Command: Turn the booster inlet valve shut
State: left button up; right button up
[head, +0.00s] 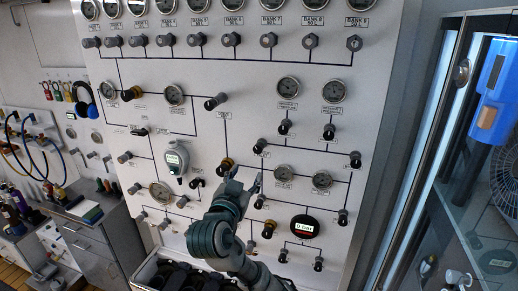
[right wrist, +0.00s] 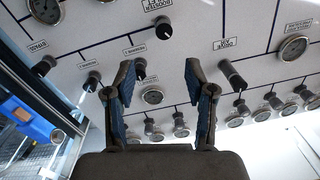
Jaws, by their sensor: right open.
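A black knob (right wrist: 163,28) sits at a label (right wrist: 133,8) that appears to read "BOOSTER" upside down in the right wrist view; the rest is too small to read surely. I take it as the booster inlet valve. In the head view it appears to be the dark knob (head: 260,146) just above and right of my right gripper (head: 245,180). The right gripper is open and empty, its two blue-padded fingers apart in the right wrist view (right wrist: 160,75), short of the panel. The knob's turn position is unclear. My left gripper is not in view.
The panel (head: 200,65) carries several knobs and gauges on dark lines. A glass door with a blue box (head: 497,85) stands at the right.

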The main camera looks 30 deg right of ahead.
jog(key=p, duration=0.3)
send_near(257, 151)
jog(key=w+d, duration=0.2)
jog(key=w, duration=0.1)
jog(key=x, duration=0.4)
jog(key=p+x, duration=0.1)
jog(key=x, duration=0.1)
jog(key=shift+s+d, duration=0.4)
jog(key=shift+w+d+f, duration=0.1)
jog(key=shift+w+d, duration=0.05)
jog(key=shift+d, duration=0.15)
jog(key=shift+w+d, duration=0.1)
jog(key=shift+a, duration=0.5)
jog(key=shift+c, duration=1)
jog(key=shift+a, duration=0.3)
jog(key=c, duration=0.8)
jog(key=shift+d+r, duration=0.15)
jog(key=shift+r, duration=0.1)
grip_shut()
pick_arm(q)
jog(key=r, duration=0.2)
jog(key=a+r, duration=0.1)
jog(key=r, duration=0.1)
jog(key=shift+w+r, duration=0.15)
pick_arm(e)
jog(key=shift+d, duration=0.15)
